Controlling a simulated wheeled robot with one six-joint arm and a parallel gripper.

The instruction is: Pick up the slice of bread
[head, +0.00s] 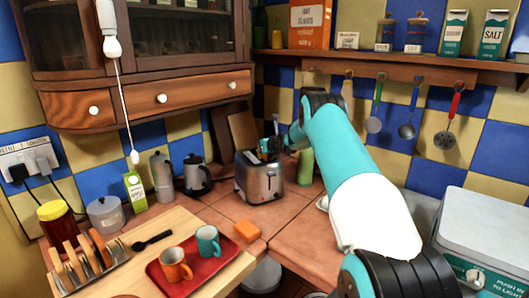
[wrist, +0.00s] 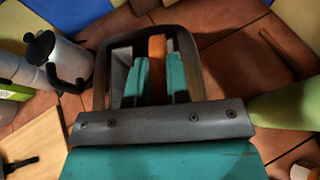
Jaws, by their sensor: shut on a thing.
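The silver and black toaster (head: 262,180) stands on the tiled counter at the back, and its dark rim (wrist: 101,80) frames my fingers in the wrist view. The slice of bread (wrist: 157,50) is an orange-brown strip seen edge-on between my teal fingers, at the toaster's opening. My gripper (wrist: 158,72) is shut on the slice from both sides. In the head view my gripper (head: 268,149) is at the top of the toaster, and I cannot make out the bread there. The slice's lower part is hidden, so I cannot tell how deep it sits.
An orange block (head: 247,231) and a red tray (head: 187,281) with two mugs are in front. Utensils hang on the back wall.

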